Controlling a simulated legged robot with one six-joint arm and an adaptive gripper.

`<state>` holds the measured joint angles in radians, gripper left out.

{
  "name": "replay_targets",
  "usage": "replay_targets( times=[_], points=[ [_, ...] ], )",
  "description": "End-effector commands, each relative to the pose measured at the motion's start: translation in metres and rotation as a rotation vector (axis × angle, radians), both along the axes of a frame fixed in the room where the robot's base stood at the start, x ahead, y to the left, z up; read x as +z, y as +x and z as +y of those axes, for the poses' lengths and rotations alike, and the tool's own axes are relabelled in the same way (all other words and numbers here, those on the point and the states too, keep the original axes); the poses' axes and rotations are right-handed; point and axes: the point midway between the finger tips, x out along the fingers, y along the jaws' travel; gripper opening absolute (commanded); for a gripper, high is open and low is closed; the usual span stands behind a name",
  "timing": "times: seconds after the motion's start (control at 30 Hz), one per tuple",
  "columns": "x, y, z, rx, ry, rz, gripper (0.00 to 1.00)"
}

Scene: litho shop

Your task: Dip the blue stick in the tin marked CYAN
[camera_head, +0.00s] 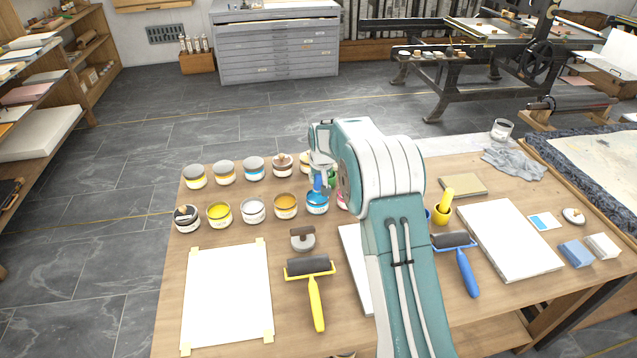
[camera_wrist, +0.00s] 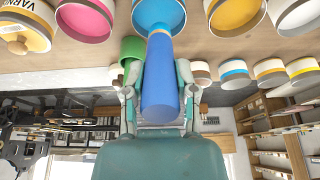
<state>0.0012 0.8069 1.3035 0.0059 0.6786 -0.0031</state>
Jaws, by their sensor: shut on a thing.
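The blue stick (camera_wrist: 161,85) is held between the fingers of my gripper (camera_wrist: 160,95) in the wrist view, which looks upside down. In the head view the stick (camera_head: 317,183) points down at the mouth of a tin with a bright blue band (camera_head: 317,208), in the front row of tins. The same tin shows in the wrist view (camera_wrist: 158,12), with the stick's lower end overlapping its opening. I cannot tell how deep the end sits, or whether it touches the ink. No CYAN lettering is readable. My arm hides part of my gripper in the head view.
Tins stand close around: a brown-orange one (camera_head: 286,206) to the left, a pink one (camera_wrist: 83,20) and a varnish tin (camera_wrist: 28,25). A green object (camera_wrist: 132,48) is beside the stick. A yellow roller (camera_head: 312,285) and white sheet (camera_head: 228,295) lie in front.

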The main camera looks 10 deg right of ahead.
Motion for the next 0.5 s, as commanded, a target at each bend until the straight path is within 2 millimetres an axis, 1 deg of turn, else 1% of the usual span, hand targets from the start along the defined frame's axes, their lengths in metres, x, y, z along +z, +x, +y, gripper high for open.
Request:
replay_targets(
  times=[0.1,0.5],
  points=[
    [0.010,0.001,0.000,0.000,0.000,-0.003,0.00],
    [0.037,0.001,0.000,0.000,0.000,-0.003,0.00]
  ],
)
